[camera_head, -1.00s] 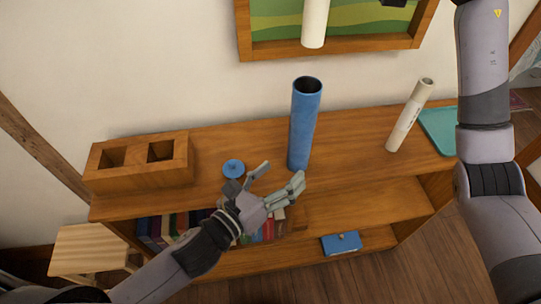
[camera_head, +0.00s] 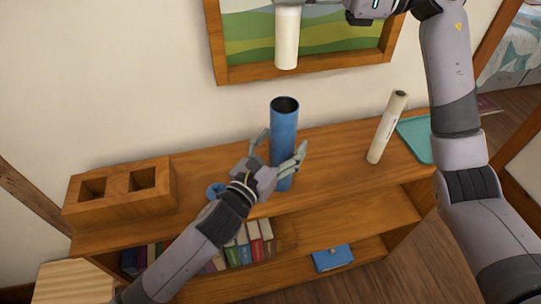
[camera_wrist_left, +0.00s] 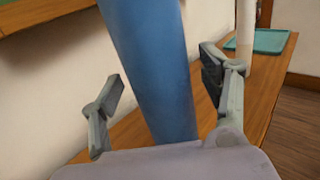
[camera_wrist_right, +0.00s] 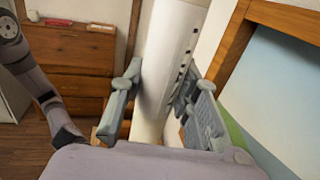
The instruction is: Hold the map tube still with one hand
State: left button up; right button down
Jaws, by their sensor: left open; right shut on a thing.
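The blue map tube (camera_head: 284,125) stands upright and open-topped on the wooden shelf top. My left gripper (camera_head: 278,151) is open, with its fingers on either side of the tube; in the left wrist view the tube (camera_wrist_left: 155,70) stands between the spread fingers (camera_wrist_left: 160,108). Contact cannot be told. My right gripper (camera_wrist_right: 152,98) is shut on a white rolled map (camera_wrist_right: 168,55). In the head view this roll (camera_head: 288,40) hangs upright above the tube's mouth, apart from it. The right fingers are mostly out of the head view. A blue round cap (camera_head: 214,190) lies left of the tube, partly hidden.
A second white roll (camera_head: 387,128) stands tilted to the right of the tube, near a teal tray (camera_head: 414,138). A wooden two-hole block (camera_head: 120,204) sits at the left. A framed picture (camera_head: 300,72) hangs behind. Books and a blue box (camera_head: 333,258) sit below.

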pick_arm(q)
jog(key=shift+w+d, duration=0.2)
jog(key=shift+w, duration=0.25)
jog(key=c, duration=1.4)
jog(key=shift+o, duration=0.2)
